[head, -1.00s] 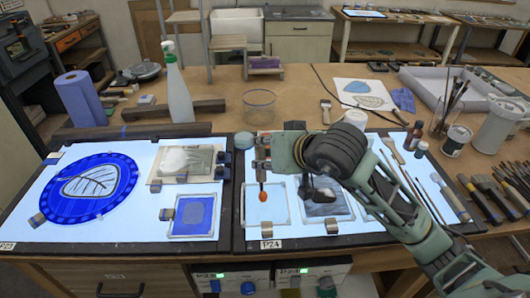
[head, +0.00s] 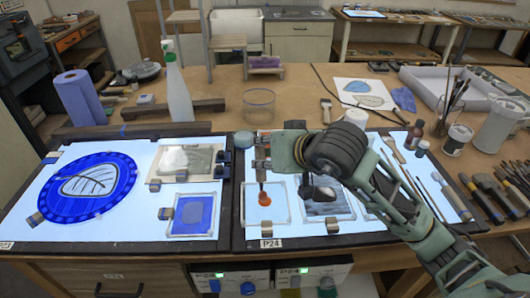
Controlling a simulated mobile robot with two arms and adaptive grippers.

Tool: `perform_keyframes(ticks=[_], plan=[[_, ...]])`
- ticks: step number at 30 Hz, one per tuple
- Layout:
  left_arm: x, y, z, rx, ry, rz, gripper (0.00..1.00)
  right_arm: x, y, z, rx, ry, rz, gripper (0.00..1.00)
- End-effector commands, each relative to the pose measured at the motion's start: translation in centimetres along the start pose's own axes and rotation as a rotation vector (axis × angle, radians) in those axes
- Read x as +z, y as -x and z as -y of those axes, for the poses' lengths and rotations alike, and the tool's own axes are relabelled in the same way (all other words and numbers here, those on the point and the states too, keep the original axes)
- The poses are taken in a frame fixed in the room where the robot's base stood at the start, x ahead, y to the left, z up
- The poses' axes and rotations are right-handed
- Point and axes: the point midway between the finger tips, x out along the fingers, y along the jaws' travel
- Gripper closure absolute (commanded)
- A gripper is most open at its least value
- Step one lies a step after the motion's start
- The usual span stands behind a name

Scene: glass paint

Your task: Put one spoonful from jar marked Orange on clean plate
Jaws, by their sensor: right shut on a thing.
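My right gripper (head: 262,155) is shut on a thin spoon (head: 262,184) held upright, its lower end pointing down over a small square glass plate (head: 281,216). Orange paint (head: 264,199) shows as a round patch at the spoon's low end, over the plate's upper middle. I cannot tell whether the spoon touches the paint. The gripper and arm hide most of the spoon. No jar label reading Orange is legible. My left gripper is out of view.
A grey streaked glass plate (head: 329,214) lies right of the clean one on the lit panel. A blue plate (head: 194,215) and a round blue leaf piece (head: 84,187) lie on the left panel.

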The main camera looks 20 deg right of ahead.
Motion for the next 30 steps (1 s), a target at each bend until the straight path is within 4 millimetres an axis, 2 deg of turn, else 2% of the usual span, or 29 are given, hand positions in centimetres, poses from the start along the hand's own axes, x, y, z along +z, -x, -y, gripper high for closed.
perform_keyframes(ticks=[30], plan=[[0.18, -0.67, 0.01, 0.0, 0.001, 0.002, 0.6, 0.22, -0.1, -0.09, 0.002, 0.001, 0.004, 1.0]])
